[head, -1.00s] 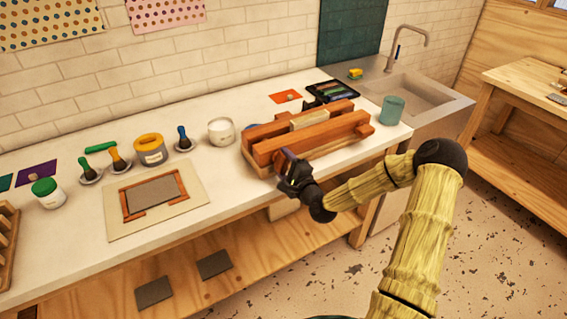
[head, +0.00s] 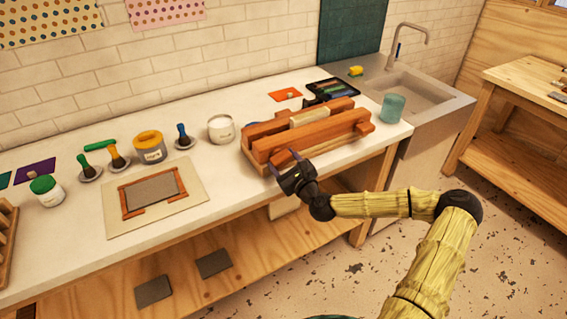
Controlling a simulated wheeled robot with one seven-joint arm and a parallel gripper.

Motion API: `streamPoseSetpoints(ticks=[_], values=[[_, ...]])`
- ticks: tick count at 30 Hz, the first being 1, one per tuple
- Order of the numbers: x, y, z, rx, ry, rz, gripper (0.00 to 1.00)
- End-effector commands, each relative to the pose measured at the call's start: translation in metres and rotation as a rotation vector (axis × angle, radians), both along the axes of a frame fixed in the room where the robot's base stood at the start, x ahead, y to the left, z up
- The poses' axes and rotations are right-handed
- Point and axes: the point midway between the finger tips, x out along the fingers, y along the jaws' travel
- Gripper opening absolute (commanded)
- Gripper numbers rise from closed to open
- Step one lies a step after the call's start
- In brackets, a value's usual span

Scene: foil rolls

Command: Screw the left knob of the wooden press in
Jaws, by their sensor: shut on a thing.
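The wooden press (head: 318,138) lies near the front edge of the white worktop, with reddish-brown bars and a paler block between them. My gripper (head: 284,162) is at the left part of the press's front side. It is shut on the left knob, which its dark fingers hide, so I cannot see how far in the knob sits. A wooden knob or bar end (head: 364,129) shows at the right end of the press.
A white tub (head: 221,129) stands just left of the press and a teal cup (head: 393,108) to its right. A framed panel on a board (head: 195,205) lies further left. The floor in front is free.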

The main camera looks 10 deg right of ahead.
Motion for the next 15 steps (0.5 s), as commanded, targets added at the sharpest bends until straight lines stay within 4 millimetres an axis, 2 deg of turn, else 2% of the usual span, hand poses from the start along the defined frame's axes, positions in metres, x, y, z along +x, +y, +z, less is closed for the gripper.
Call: streamPoseSetpoints(ticks=[1, 6, 15], values=[[-0.0013, -0.0011, -0.0048, 0.030, 0.018, -0.002, 0.38], [-0.0013, -0.0009, -0.0042, 0.097, 0.040, -0.001, 0.38], [-0.0010, -0.0008, -0.0032, 0.133, 0.051, -0.002, 0.38]])
